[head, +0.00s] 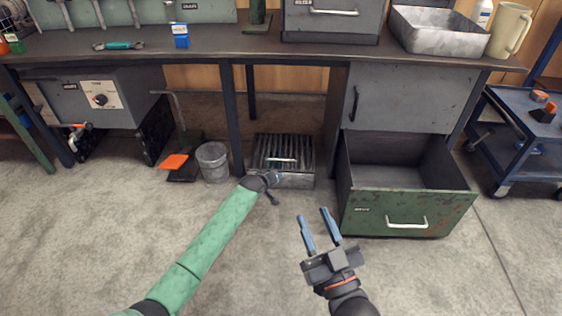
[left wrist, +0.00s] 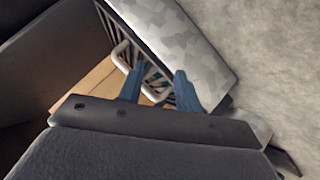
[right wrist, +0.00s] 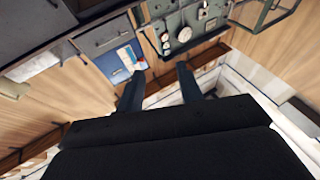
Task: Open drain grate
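The drain grate (head: 268,148) is a dark slatted panel with a pale bar handle (head: 283,160), on a low metal box (head: 296,181) under the workbench. In the left wrist view the handle (left wrist: 122,55) and slats show by my left fingertips (left wrist: 160,72), with the box's mottled grey face beside them. My left gripper (head: 272,178) is at the box's front left; its fingers are apart, with part of the handle seen between them. I cannot tell whether they touch it. My right gripper (head: 312,214) is open and empty above the floor, and its open fingers show in its wrist view (right wrist: 161,70).
An open green-fronted drawer (head: 405,208) juts out right of the grate. A grey bucket (head: 212,160) and a dustpan with an orange piece (head: 174,162) stand left of it. The workbench top (head: 220,43) overhangs the grate. A blue cart (head: 525,125) is far right. The front floor is clear.

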